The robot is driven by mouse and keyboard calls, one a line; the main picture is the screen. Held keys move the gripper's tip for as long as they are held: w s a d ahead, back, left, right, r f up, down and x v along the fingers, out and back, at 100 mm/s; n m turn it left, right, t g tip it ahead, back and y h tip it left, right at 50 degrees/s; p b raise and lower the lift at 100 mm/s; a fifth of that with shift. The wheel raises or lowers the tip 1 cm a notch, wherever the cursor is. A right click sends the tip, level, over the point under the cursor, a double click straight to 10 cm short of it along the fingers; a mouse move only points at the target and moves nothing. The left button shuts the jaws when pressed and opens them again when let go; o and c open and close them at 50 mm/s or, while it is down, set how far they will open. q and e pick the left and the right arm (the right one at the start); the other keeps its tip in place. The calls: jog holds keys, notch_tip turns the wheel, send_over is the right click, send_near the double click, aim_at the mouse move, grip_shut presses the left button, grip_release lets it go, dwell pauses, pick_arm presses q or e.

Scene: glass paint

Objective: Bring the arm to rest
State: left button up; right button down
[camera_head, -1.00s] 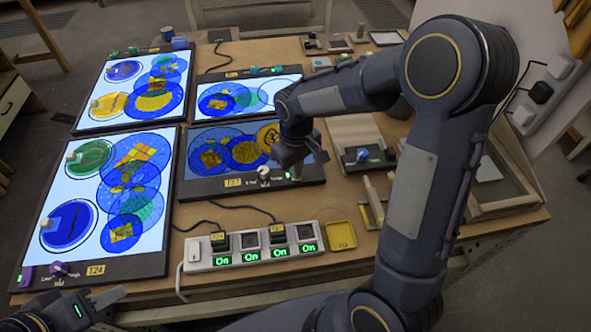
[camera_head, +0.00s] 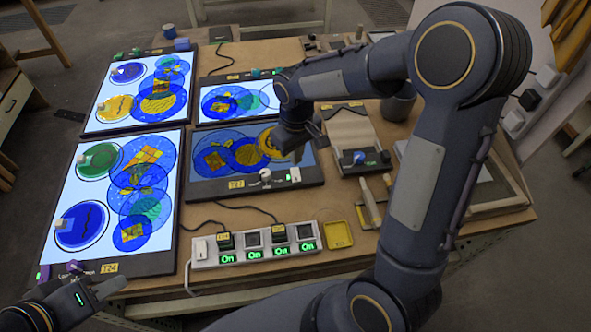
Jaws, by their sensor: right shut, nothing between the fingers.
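My right arm comes in from the lower right, rises and bends over the table's right side. Its gripper (camera_head: 296,152) points down above the dark light panel marked TZ7 (camera_head: 225,187), near that panel's right part, with nothing seen in it. Its fingers are partly hidden by the wrist. My left gripper (camera_head: 108,288) is low at the left, by the front edge of the large lit panel marked TZ4 (camera_head: 52,190). Its finger shape is too dark and small to tell open from shut.
A power strip (camera_head: 205,262) with several green "On" displays lies at the table front. A yellow tray (camera_head: 339,236) is right of it. Lit panels with coloured glass discs fill the left. A block with a blue knob (camera_head: 359,157) and a grey cup (camera_head: 398,106) stand to the right.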

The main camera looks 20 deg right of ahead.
dwell(0.4)
jog(key=s+r+m+t+y, duration=0.2)
jog(key=s+r, duration=0.3)
jog(key=s, duration=0.5)
jog(key=s+r+m+t+y, duration=0.1)
jog(key=s+r+m+t, duration=0.1)
jog(key=s+r, duration=0.3)
jog(key=s+t, duration=0.1)
jog(key=s, duration=0.3)
jog(key=shift+s+a+m+t+y, duration=0.15)
jog(key=shift+s+m+t+y, duration=0.15)
jog(key=shift+s+m+y, duration=0.1)
dwell(0.6)
